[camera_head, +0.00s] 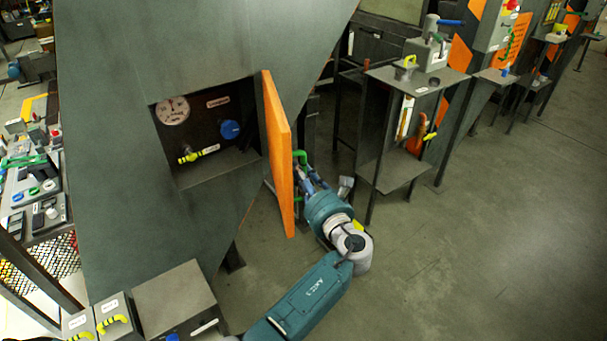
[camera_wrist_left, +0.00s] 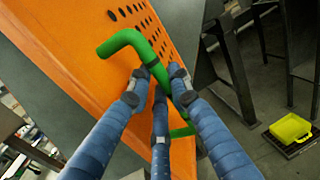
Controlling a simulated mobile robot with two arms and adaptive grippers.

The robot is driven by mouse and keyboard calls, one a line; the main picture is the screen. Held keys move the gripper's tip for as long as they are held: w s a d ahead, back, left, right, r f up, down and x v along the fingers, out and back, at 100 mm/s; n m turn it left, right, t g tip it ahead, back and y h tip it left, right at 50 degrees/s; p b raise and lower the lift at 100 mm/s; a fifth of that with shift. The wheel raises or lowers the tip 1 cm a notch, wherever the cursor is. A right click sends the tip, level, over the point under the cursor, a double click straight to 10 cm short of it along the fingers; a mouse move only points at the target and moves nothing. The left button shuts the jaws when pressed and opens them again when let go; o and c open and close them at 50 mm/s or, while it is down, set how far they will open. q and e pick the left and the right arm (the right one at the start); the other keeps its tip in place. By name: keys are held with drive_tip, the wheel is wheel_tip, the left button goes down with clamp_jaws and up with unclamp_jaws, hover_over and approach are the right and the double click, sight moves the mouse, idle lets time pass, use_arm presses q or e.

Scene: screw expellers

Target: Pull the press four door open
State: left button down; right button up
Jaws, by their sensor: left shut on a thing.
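The orange press door (camera_head: 279,150) stands swung out from the grey press front, seen nearly edge-on in the head view. In the left wrist view the orange door (camera_wrist_left: 75,60) shows its outer face with rows of dark holes. Its green bar handle (camera_wrist_left: 140,52) juts out from that face; a bit of the handle (camera_head: 301,156) also shows in the head view. My left gripper (camera_head: 309,177) is beside the door's outer side. In the left wrist view its blue fingers (camera_wrist_left: 160,92) are closed around the handle. My right gripper is in neither view.
The open recess holds a round gauge (camera_head: 172,110), a blue knob (camera_head: 230,129) and a yellow-black valve handle (camera_head: 189,157). A metal stand (camera_head: 416,80) with tools is right of the door. Floor (camera_head: 470,240) at the lower right is clear.

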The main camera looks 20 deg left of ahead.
use_arm(q)
drive_tip(key=shift+a, duration=0.15)
drive_tip(key=c, duration=1.6)
unclamp_jaws()
drive_tip(key=shift+a, duration=0.1)
